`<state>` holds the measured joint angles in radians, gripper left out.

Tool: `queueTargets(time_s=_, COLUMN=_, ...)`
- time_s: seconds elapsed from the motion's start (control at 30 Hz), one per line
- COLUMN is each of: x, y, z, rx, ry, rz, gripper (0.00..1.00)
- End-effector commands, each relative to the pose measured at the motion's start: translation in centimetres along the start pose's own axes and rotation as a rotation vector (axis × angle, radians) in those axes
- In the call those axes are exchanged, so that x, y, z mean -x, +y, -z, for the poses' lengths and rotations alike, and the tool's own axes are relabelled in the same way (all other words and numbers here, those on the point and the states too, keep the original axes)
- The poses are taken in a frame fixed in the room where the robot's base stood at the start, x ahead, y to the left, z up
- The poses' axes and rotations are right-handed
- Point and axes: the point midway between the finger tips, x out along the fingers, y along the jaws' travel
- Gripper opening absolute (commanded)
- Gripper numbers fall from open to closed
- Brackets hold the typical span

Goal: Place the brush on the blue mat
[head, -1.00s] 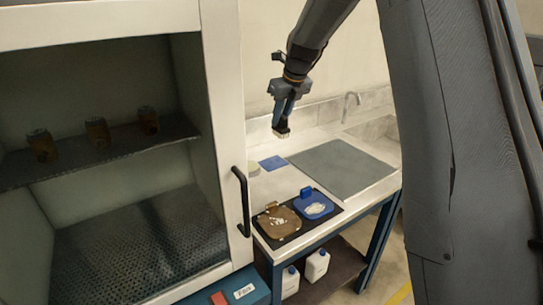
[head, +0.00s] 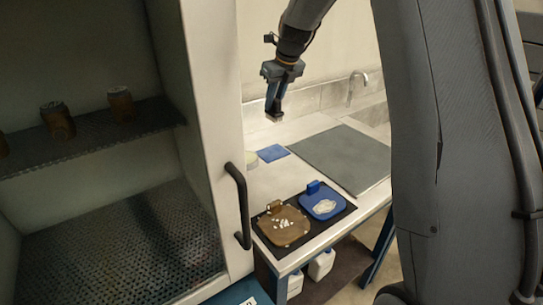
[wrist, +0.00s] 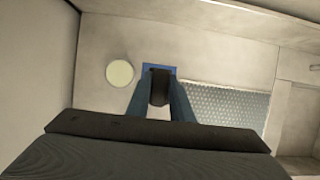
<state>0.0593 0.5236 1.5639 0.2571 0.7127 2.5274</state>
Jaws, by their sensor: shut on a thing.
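The small blue mat (head: 272,153) lies flat on the white counter, left of the large grey panel. It also shows in the wrist view (wrist: 148,70), partly hidden behind my fingertips. My gripper (head: 275,106) hangs pointing down, above the counter and apart from the mat. In the wrist view its blue fingers (wrist: 160,98) are shut on a dark, rounded thing, seemingly the brush (wrist: 159,85), which lines up with the mat. In the head view only a small pale end of the brush (head: 274,117) shows below the fingers.
A pale round object (wrist: 120,73) sits beside the mat. A brown tray (head: 285,232) and a blue tray (head: 316,210) with white bits rest on a black pad. The grey panel (head: 345,160) lies right. A cabinet with a black handle (head: 240,205) stands left, close by.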

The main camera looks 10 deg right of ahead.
Motion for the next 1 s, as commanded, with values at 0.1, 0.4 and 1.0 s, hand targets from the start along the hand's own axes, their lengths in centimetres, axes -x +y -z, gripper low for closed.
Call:
queueTargets(time_s=0.1, x=-1.7, y=-0.1, z=0.2, rx=0.001, ry=0.0, rz=-0.001, gripper=0.0)
queueTargets(time_s=0.4, x=-4.5, y=-0.2, z=0.5, rx=0.003, ry=0.0, rz=-0.001, gripper=0.0)
queueTargets(time_s=1.0, x=-10.6, y=-0.2, z=3.0, rx=0.003, ry=0.001, rz=-0.002, gripper=0.0)
